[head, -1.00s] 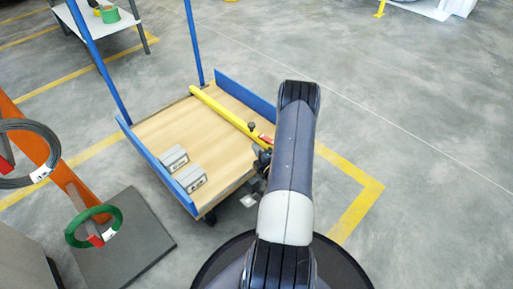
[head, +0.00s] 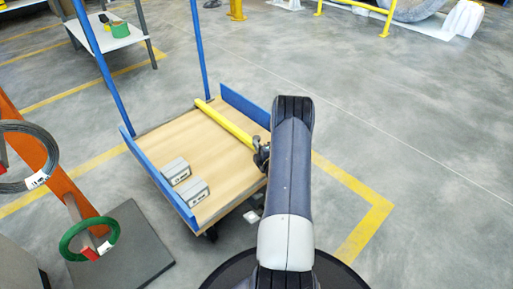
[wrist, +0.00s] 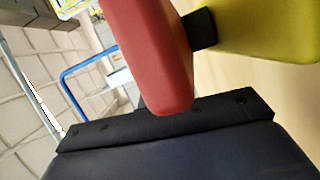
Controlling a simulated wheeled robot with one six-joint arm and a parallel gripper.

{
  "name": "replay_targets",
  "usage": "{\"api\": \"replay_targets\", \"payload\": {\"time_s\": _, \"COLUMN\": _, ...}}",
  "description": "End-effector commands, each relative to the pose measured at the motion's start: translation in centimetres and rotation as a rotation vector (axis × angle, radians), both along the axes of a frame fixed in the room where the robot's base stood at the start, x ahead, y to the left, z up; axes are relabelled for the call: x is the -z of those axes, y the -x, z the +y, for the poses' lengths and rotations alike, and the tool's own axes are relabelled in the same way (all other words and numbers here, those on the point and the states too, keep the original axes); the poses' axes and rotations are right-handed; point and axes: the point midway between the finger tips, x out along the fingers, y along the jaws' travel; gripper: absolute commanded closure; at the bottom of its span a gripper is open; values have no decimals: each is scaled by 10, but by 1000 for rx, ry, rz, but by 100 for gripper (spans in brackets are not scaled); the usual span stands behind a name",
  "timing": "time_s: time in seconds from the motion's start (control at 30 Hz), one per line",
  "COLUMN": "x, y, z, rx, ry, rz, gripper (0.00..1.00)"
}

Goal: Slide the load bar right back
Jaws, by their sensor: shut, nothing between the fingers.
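The load bar (head: 225,123) is a yellow beam lying across the far part of the wooden deck of a blue-railed cart (head: 205,180). In the wrist view the yellow bar (wrist: 270,30) fills the upper right, joined by a black piece to a red block (wrist: 150,55) close in front of the camera. My gripper (head: 262,155) is shut and empty, at the right end of the bar. My arm hides that end in the head view. I cannot tell whether the gripper touches the red block or bar.
Two grey blocks (head: 186,182) sit at the deck's near left. Left of the cart are an orange stand (head: 50,165) with a green coil (head: 72,240) and a dark coil (head: 42,180). A white-topped table (head: 110,38) stands far left. The floor at right is open.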

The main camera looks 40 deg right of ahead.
Motion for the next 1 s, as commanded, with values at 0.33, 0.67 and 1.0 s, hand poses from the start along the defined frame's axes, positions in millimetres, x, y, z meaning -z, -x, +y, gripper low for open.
{"api": "replay_targets", "payload": {"time_s": 0.33, "x": 0, "y": -4, "z": -47, "rx": 2, "ry": 4, "rz": -3, "gripper": 100}}
{"api": "replay_targets", "payload": {"time_s": 0.67, "x": 0, "y": -6, "z": -82, "rx": 1, "ry": 1, "rz": 0, "gripper": 100}}
{"api": "replay_targets", "payload": {"time_s": 1.0, "x": -1, "y": -7, "z": -85, "rx": 8, "ry": 3, "rz": -2, "gripper": 100}}
